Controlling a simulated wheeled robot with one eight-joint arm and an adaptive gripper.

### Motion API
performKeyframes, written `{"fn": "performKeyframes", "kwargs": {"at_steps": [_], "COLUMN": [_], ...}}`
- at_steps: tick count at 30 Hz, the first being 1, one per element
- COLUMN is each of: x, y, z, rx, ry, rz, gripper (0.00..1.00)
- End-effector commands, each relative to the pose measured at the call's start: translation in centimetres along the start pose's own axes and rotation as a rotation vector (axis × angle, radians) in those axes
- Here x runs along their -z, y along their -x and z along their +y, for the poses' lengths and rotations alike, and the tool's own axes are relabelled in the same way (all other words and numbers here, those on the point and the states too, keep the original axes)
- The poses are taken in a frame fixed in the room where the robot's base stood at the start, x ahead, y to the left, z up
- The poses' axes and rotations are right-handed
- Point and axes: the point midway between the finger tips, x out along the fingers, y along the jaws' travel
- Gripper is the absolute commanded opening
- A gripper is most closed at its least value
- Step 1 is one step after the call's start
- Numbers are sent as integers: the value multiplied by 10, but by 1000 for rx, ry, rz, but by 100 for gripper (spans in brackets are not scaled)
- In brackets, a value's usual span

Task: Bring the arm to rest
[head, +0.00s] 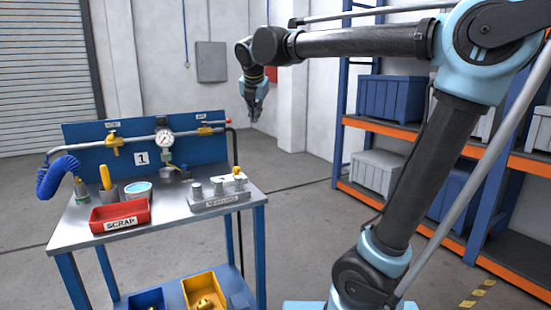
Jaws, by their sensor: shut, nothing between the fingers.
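My arm (360,42) rises from the lower right and bends over at the top, with its upper link reaching left. My gripper (255,116) hangs from the end of the arm, pointing down. It is shut and empty, in the air beyond the right back corner of the workbench. It touches nothing. The workbench (165,212) stands at the left with a blue back panel (190,135), a pipe with two yellow-handled valves (114,143) (205,130) and a round gauge (165,138).
Yellow (203,290) and blue bins are below. A shelf rack (385,128) with crates stands right. Floor behind the bench is clear.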

Motion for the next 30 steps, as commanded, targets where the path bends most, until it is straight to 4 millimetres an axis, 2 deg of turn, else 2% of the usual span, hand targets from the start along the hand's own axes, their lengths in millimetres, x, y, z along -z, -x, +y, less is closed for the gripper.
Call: {"fn": "performKeyframes", "kwargs": {"at_steps": [1, 6, 11, 15, 20, 24, 30], "x": [3, 25, 58, 95, 146, 196, 263], "y": [-8, -29, -46, -59, -74, -88, -106], "z": [-32, -120, -195, -254, -313, -356, -398], "rx": [27, 108, 188, 260, 344, 420, 518], "ry": [-127, -561, -969, -1327, -1734, -2087, -2528], "rz": [11, 38, 44, 34, 6, -34, -103], "gripper": [0, 0, 0, 0, 0, 0, 0]}}
